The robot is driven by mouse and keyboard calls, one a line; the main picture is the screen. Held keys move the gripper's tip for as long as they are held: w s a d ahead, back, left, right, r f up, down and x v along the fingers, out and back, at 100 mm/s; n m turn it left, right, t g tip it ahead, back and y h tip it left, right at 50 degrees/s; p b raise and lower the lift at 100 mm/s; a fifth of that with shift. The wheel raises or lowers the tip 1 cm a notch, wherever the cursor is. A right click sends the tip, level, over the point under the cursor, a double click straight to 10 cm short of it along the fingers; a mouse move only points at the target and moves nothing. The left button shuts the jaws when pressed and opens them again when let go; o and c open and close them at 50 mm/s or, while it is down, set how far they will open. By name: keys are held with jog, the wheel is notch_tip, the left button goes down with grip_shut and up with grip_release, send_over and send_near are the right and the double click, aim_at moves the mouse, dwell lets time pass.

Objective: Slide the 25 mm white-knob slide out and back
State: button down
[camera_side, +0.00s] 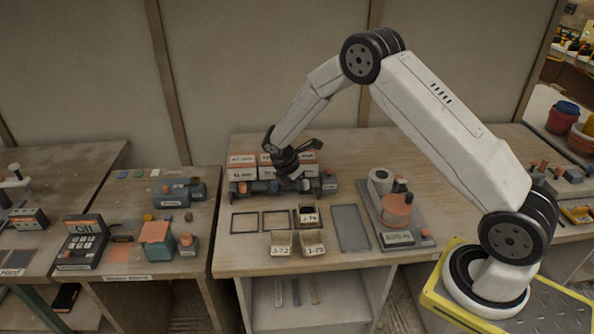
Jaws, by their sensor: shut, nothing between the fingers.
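My gripper (297,183) is at the end of my arm, pointing down over a row of small dark units (262,187) on the middle bench. Its fingers are small and dark here, shut with nothing held. It hides part of the row. I cannot make out a white knob or a 25 mm marking on this row, so I cannot tell which unit is the named slide, or whether the fingers touch one.
Orange-and-white boxes (242,161) stand close behind the row. In front lie dark frames (245,222), labelled bins (281,250) and a grey plate (350,228). A machine with an orange drum (397,211) stands right. The left bench holds a keypad device (82,241).

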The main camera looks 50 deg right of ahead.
jog(key=shift+w+d, duration=0.25)
jog(key=shift+d, duration=0.7)
jog(key=shift+a, duration=0.1)
jog(key=w+a+r, duration=0.1)
jog(key=a+r, duration=0.7)
jog(key=r, duration=0.1)
jog(key=shift+w+a+r, duration=0.15)
jog(key=shift+w, duration=0.2)
jog(key=shift+s+r, duration=0.1)
